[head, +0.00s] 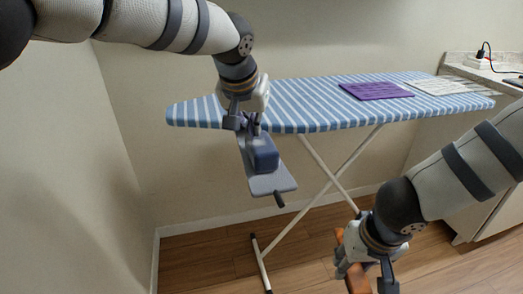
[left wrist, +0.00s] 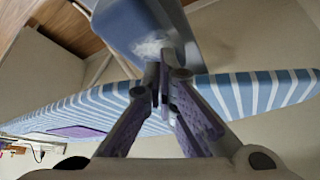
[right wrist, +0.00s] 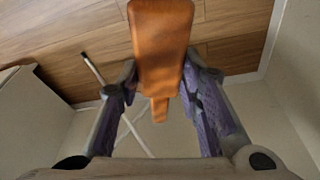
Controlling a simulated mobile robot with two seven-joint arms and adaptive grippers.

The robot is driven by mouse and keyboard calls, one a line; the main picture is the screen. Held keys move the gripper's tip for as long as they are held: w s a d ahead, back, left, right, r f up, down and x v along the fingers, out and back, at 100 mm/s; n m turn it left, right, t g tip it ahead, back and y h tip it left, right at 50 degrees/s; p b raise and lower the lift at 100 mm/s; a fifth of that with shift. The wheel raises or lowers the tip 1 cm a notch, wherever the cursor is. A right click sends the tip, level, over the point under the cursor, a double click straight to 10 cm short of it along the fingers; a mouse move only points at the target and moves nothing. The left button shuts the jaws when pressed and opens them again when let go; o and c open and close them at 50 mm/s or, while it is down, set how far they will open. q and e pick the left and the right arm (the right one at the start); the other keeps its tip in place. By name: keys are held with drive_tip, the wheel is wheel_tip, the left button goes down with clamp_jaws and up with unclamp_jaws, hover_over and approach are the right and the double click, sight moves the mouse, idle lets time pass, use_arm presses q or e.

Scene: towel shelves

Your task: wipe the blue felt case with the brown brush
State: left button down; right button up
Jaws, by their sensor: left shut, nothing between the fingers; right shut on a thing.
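A blue block (head: 263,155), which looks like the blue felt case, rests against a grey-blue plate (head: 272,184) below my left gripper (head: 250,124). In the left wrist view the blue case (left wrist: 130,25) is just beyond the fingertips and bears a whitish patch. The left gripper (left wrist: 165,90) is shut and empty; I cannot tell whether its tips touch the case. My right gripper (head: 366,268) is shut on the orange-brown brush (head: 357,278), low at the right. The brush (right wrist: 161,45) extends out between the fingers in the right wrist view; its bristles are not clear.
A blue-striped ironing board (head: 310,106) on white legs stands behind the grippers. A purple folded cloth (head: 376,90) and a pale striped cloth (head: 450,85) lie on it. A counter (head: 490,70) stands at the right. Wooden floor (head: 205,265) is open below.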

sight(254, 143)
use_arm(q)
drive_tip(key=shift+f, duration=0.4)
